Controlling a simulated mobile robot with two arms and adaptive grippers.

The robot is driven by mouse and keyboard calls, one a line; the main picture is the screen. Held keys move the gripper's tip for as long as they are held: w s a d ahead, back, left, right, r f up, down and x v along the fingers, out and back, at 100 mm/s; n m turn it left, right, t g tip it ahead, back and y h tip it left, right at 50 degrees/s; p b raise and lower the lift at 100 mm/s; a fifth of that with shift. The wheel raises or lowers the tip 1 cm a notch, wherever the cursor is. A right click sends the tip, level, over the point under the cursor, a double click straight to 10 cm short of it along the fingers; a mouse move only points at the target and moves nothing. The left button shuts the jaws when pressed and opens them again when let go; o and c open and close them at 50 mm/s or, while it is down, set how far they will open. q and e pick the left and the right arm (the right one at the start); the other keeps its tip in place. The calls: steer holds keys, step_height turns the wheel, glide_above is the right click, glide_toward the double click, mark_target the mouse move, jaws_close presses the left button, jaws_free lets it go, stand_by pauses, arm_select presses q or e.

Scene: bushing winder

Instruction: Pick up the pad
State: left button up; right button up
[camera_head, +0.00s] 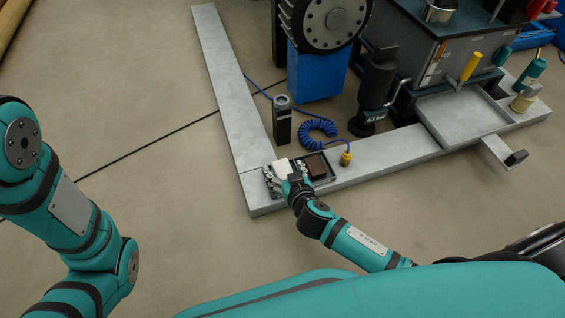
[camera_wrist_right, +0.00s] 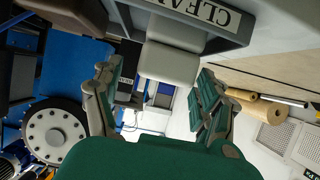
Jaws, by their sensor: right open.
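The white pad (camera_head: 283,167) lies in the left part of a small dark tray (camera_head: 331,178) on the grey frame beam. In the right wrist view the pale pad (camera_wrist_right: 168,63) shows between the spread fingers, by the tray wall (camera_wrist_right: 245,32) with a label reading "CLEAN". My right gripper (camera_head: 284,179) is at the pad's near side; it is open in the wrist view (camera_wrist_right: 158,72), with a finger to each side of the pad. I cannot tell whether the fingers touch it. My left arm shows at the left, its gripper out of view.
A dark brown block (camera_head: 315,167) sits in the tray's right part. A dark upright cylinder (camera_head: 282,120), a coiled blue hose (camera_head: 318,132) and a black jack (camera_head: 375,90) stand behind.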

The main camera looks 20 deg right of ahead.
steer(key=shift+w, duration=0.15)
steer(key=c, duration=1)
steer(key=shift+c, duration=0.2)
